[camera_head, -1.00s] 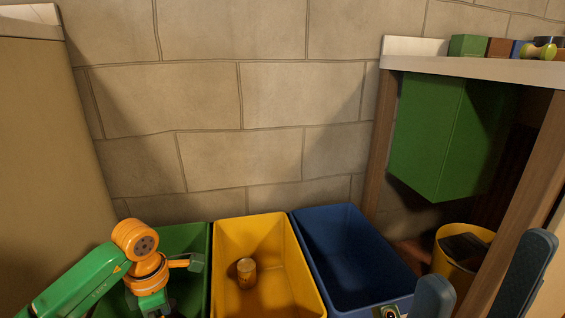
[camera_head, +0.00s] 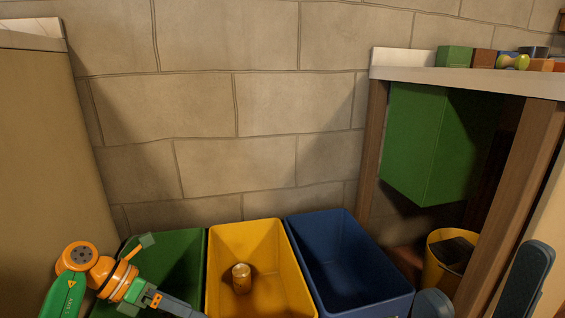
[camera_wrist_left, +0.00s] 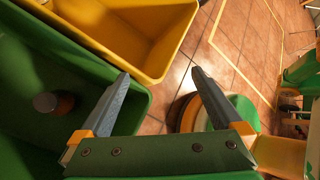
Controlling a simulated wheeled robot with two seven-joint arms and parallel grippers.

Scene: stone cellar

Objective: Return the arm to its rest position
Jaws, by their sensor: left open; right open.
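My left arm (camera_head: 100,275), green and orange, comes in low at the left of the head view, in front of the green bin (camera_head: 196,245). My left gripper (camera_wrist_left: 160,75) shows in the left wrist view with its two grey fingers wide apart and nothing between them. Beyond its fingertips are the yellow bin's wall and the tiled floor. My right gripper (camera_head: 487,268) shows at the lower right of the head view. Its two blue-grey fingers are apart and empty, in front of the shelf stand's legs; its lower part is cut off.
The yellow bin (camera_head: 220,285) holds a can (camera_head: 241,278). The blue bin (camera_head: 375,275) beside it looks empty. The left wrist view shows a dark brown object (camera_wrist_left: 55,103) in the green bin. A shelf stand (camera_head: 460,82) with several small items and a yellow bucket (camera_head: 440,262) are right.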

